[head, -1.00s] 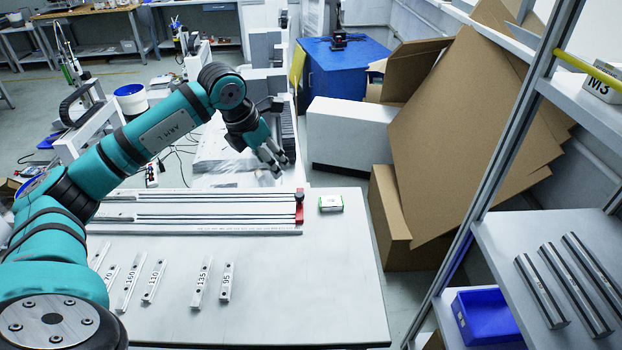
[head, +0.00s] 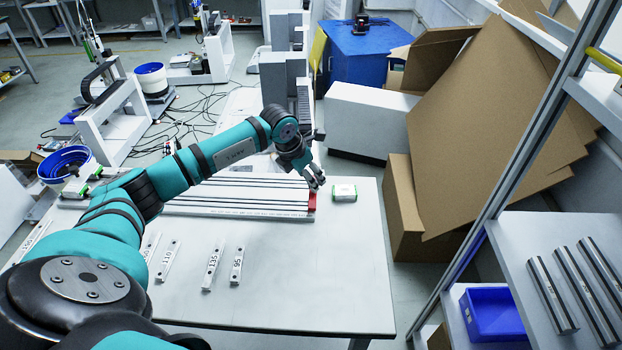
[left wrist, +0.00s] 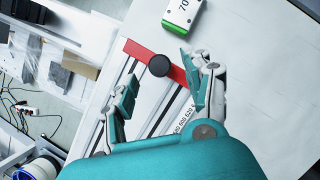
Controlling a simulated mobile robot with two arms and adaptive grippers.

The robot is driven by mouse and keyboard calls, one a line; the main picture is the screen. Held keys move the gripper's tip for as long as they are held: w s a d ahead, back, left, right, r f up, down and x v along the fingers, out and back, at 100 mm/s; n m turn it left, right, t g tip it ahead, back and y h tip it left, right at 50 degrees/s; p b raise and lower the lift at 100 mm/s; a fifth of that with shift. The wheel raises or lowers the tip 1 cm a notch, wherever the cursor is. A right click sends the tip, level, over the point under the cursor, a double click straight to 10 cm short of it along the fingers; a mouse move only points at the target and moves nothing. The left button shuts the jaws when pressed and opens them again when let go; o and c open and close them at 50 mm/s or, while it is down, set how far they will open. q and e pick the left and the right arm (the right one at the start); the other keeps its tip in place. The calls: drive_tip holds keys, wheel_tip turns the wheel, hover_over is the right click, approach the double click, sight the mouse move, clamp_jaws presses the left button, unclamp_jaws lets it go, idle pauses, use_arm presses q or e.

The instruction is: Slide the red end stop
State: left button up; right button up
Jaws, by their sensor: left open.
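The red end stop (head: 312,203) sits across the right end of the slotted rail fixture (head: 240,212) on the white table. In the left wrist view the red end stop (left wrist: 178,69) is a red bar with a round black knob (left wrist: 159,65). My left gripper (head: 315,180) is over that end of the rails, and its fingers hide part of the stop in the head view. In the left wrist view my left gripper (left wrist: 158,92) is open, its two fingers on either side of the rails, with the knob a little beyond the fingertips. Contact cannot be told. My right gripper is not in view.
A small green-and-white box (head: 344,193) stands just right of the stop. Several numbered strips, such as the 95 one (head: 237,265), lie in front of the fixture. The table's front right (head: 330,280) is clear. A shelf rack (head: 540,250) stands at the right.

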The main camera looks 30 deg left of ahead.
use_arm(q)
drive_tip(key=shift+x, duration=1.05)
drive_tip(key=shift+f, duration=0.15)
drive_tip(key=shift+w, duration=0.1)
clamp_jaws()
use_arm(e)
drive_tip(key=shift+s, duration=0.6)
